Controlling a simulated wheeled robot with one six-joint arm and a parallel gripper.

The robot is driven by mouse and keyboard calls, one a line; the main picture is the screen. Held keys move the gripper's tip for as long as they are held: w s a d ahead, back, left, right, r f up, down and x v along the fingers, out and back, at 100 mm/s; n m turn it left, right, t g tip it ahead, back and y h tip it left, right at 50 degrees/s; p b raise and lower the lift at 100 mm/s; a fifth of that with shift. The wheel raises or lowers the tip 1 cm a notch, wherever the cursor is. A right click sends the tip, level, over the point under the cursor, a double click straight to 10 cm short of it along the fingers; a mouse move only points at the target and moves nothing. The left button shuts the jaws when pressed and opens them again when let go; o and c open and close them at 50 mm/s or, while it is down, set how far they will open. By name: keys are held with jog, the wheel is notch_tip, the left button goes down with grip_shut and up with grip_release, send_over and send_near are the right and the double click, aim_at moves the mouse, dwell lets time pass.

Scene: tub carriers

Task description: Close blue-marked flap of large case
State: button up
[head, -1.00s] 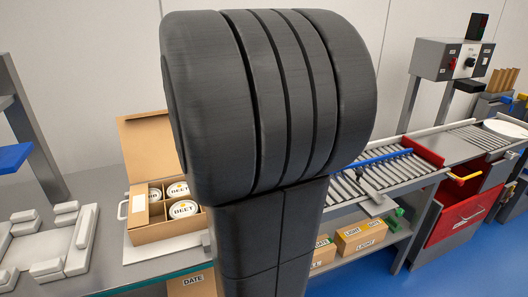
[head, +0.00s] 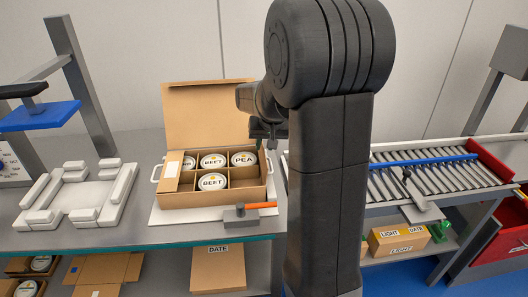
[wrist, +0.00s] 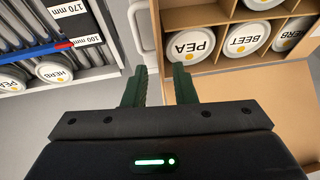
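The large case (head: 253,196) is an open cardboard box with dividers on a white board. Its tall back flap (head: 208,112) stands up. A narrower flap with a white label (head: 173,172) lies over the left side. Tubs marked BEET (head: 213,181) and PEA (head: 243,159) sit inside; the front right compartment looks empty. I make out no blue mark on the flaps shown. My gripper (wrist: 160,88) is open and empty beside the case's back right corner, near the PEA tub (wrist: 190,45). A brown flap (wrist: 262,112) spreads at lower right in the wrist view.
A white padded fixture (head: 75,195) stands left. A roller conveyor (head: 430,180) with a blue bar lies right. My arm hides the bench between. Smaller boxes (head: 218,270) stand on the shelf below.

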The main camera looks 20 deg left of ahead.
aim_at(263, 150)
jog(key=shift+x, duration=2.55)
grip_shut()
